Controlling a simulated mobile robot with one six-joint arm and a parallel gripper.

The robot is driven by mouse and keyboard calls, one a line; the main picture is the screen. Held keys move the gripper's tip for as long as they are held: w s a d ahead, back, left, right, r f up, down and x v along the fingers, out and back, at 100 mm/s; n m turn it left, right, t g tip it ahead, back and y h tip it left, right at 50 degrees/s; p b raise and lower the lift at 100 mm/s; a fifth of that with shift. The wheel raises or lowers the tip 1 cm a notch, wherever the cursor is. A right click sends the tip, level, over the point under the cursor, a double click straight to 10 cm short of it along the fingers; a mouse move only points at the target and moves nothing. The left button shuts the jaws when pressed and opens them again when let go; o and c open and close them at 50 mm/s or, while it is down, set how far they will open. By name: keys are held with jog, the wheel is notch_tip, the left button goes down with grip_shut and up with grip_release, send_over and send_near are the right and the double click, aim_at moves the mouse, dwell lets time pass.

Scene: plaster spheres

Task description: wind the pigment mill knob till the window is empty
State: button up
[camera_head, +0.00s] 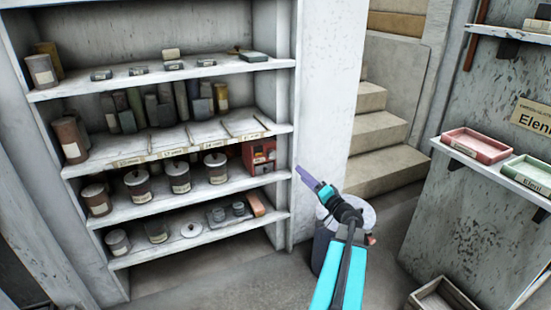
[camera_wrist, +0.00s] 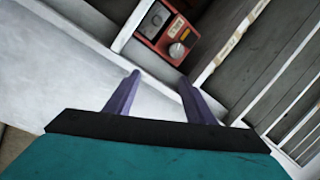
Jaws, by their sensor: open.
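The pigment mill appears to be the red box (camera_head: 260,156) at the right end of the shelf's third level. In the wrist view the red mill (camera_wrist: 152,38) shows near the top, with a round silver knob (camera_wrist: 177,50), a pale label and a dark round part. The window's contents are too small to make out. My gripper (camera_head: 301,170) is in front of the shelf's right post, to the right of the mill. In the wrist view my gripper (camera_wrist: 159,78) has its two purple fingers apart, with nothing between them, short of the mill.
The white upright post (camera_head: 323,110) stands beside my gripper. Lidded jars (camera_head: 178,177) line the mill's shelf to its left. A round white-topped stool (camera_head: 358,212) stands under my arm. Pink (camera_head: 475,145) and green trays lie on the right wall shelf. A wooden crate (camera_head: 445,296) is on the floor.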

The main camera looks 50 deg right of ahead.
jog(key=a+r+n+g+h+p, duration=0.2)
jog(key=a+r+n+p, duration=0.2)
jog(key=n+p, duration=0.5)
jog(key=shift+a+p, duration=1.25)
jog(key=shift+a, duration=0.1)
jog(key=shift+w, duration=0.2)
jog(key=b+x, duration=0.2)
jog(key=b, duration=0.2)
jog(key=shift+w+d+f+b, duration=0.2)
jog(key=shift+w+b, duration=0.15)
jog(key=b+x, duration=0.1)
jog(key=b, duration=0.5)
jog(key=shift+w+d, duration=0.1)
jog(key=shift+w, duration=0.2)
